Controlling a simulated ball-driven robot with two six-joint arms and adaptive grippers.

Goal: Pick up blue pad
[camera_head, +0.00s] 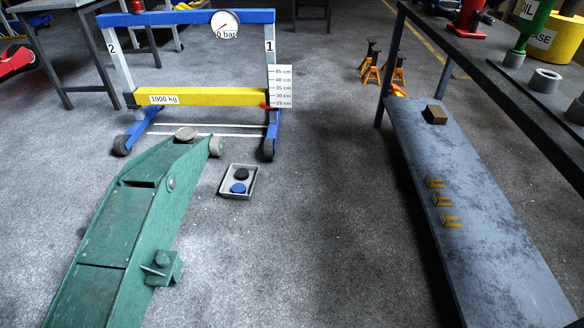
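The blue pad (238,188) is a small round disc. It lies in a shallow light-grey tray (251,194) on the floor, in the tray's near part. A black pad (241,174) lies just behind it in the same tray. The tray is right of the green trolley jack (125,222), whose round grey-brown saddle (186,133) shows at its far end. Neither of my grippers is in view.
A blue frame with a yellow beam (205,97), a gauge (226,23) and wheels stands behind the tray. A grey bench (480,215) on the right holds a brown block (435,114) and several brass pieces (443,200). Floor between tray and bench is clear.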

